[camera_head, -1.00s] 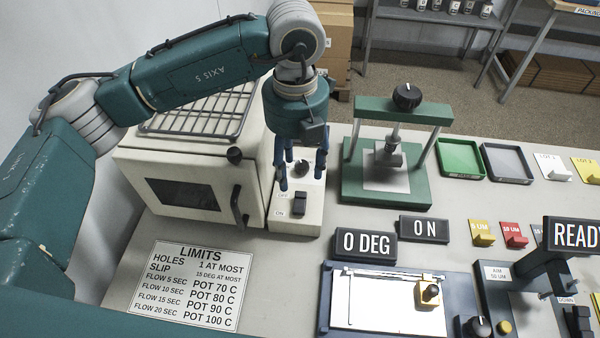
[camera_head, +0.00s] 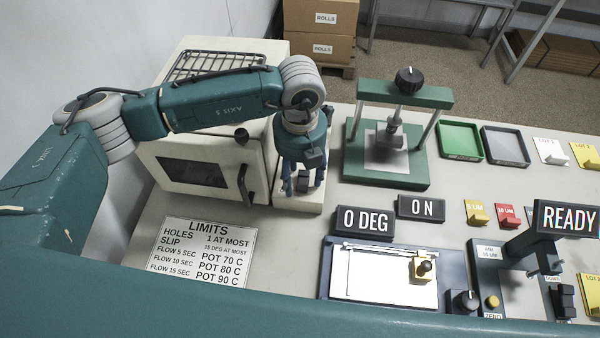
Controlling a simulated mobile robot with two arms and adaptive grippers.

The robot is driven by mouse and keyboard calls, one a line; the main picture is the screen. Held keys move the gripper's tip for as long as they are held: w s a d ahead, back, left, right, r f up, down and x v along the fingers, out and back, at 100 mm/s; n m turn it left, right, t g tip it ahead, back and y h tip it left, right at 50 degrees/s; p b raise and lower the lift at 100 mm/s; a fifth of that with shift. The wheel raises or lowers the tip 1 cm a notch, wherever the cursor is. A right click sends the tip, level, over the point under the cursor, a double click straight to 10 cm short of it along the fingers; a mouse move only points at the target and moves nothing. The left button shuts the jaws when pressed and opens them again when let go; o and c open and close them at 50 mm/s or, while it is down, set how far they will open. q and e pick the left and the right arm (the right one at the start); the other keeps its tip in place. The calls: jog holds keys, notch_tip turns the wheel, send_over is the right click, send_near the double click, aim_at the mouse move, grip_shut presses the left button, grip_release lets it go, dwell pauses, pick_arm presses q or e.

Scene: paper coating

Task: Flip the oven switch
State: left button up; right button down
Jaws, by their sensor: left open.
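The cream oven (camera_head: 215,205) stands at the left of the table, with a dark window, a black door handle and a knob. Its cream switch box (camera_head: 300,206) is joined at its right side. A dark rocker switch (camera_head: 304,184) on the box shows partly between the fingers of my left gripper (camera_head: 303,188). This gripper points down over the box, open, with its fingers on either side of the switch. I cannot tell whether they touch it. The gripper hides the box's knob and most of its labels. My right gripper is out of view.
A green press (camera_head: 388,185) stands close to the right of the switch box. A limits sheet (camera_head: 203,250) lies at front left. A teal band of mine crosses the bottom.

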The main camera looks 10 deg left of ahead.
aim_at(301, 171)
pick_arm(q)
jog(key=c, duration=1.2)
jog(key=shift+o, duration=0.2)
jog(key=shift+w+f+g+b, duration=0.15)
jog(key=shift+w+g+b, duration=0.1)
jog(key=shift+g+b, duration=0.25)
jog(key=shift+r, duration=0.2)
jog(key=o, duration=1.2)
jog(key=shift+c, duration=0.2)
notch_tip(301, 171, up, 12)
jog(key=w, duration=0.1)
jog(key=shift+w, duration=0.2)
